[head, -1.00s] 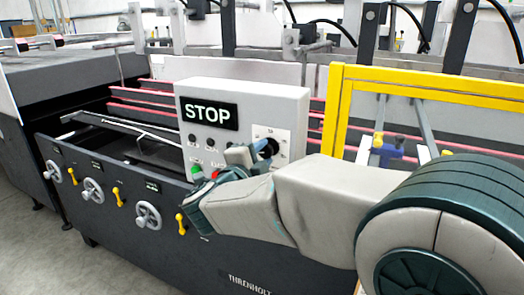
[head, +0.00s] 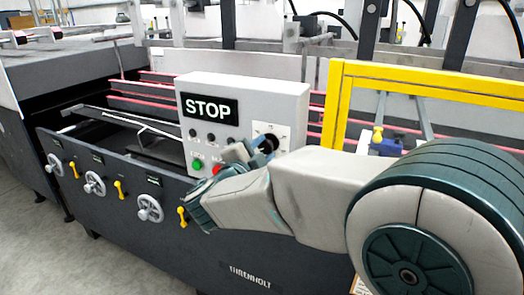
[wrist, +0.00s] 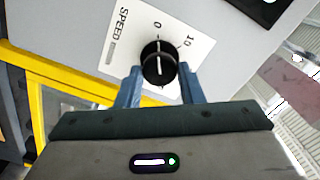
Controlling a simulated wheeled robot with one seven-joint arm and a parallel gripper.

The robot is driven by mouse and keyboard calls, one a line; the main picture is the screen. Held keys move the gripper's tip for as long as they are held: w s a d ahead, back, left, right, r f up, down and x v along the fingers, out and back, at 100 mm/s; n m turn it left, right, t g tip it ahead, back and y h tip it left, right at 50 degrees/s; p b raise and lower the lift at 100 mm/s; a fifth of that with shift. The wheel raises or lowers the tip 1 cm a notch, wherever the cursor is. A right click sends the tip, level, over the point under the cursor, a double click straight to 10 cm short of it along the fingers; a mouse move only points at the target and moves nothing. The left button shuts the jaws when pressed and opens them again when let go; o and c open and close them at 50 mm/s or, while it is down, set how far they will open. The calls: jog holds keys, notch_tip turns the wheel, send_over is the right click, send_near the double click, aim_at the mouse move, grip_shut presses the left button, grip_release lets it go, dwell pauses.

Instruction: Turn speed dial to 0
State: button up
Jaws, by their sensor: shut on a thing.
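The speed dial (wrist: 158,62) is a round black knob with a white pointer line, on a white plate (wrist: 115,40) marked SPEED, 0 and 10. In the wrist view its line points at or very close to the 0 mark. My gripper (wrist: 160,70) is shut on the dial, with one blue finger on each side of it. In the head view, the dial (head: 269,143) is partly hidden by my gripper (head: 258,149), which reaches it from the front of the grey control box (head: 290,105).
The box carries a black STOP display (head: 209,109), a green button (head: 197,164) and a red button (head: 217,169) partly behind my gripper. A yellow frame (head: 336,105) stands to the right. Handwheels (head: 150,208) and yellow levers (head: 119,189) line the machine's front.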

jog(key=o, duration=1)
jog(key=b+v, duration=0.1)
jog(key=v, duration=1.3)
jog(key=shift+b, duration=0.3)
jog(key=shift+w, duration=0.15)
jog(key=w+r+n+y+p, duration=0.2)
jog(key=w+n+y+p, duration=0.1)
jog(key=w+n+y, duration=0.55)
jog(key=s+d+f+n+g+y+p, duration=0.1)
jog(key=s+d+f+n+g+y, duration=0.1)
jog(key=s+d+f+n+g, duration=0.5)
jog(key=d+f, duration=0.1)
jog(key=d, duration=0.2)
jog(key=shift+s+d+p, duration=0.2)
jog(key=shift+d+p, duration=0.1)
jog(key=shift+p, duration=0.05)
jog(key=s+d+f+g+h, duration=0.1)
jog(key=s+d+g, duration=0.1)
jog(key=s+d, duration=0.2)
jog(key=s+d+f+g+h+p, duration=0.1)
jog(key=s+d+f+g, duration=0.1)
jog(key=s+d, duration=0.2)
jog(key=s+d+f+g+h, duration=0.1)
jog(key=s+d+f+g, duration=0.1)
jog(key=s+d, duration=0.2)
jog(key=shift+s+d+f+n+g+h, duration=0.1)
jog(key=shift+s+d+n+g+h, duration=0.15)
jog(key=shift+d+n+g+h, duration=0.15)
jog(key=shift+c, duration=0.4)
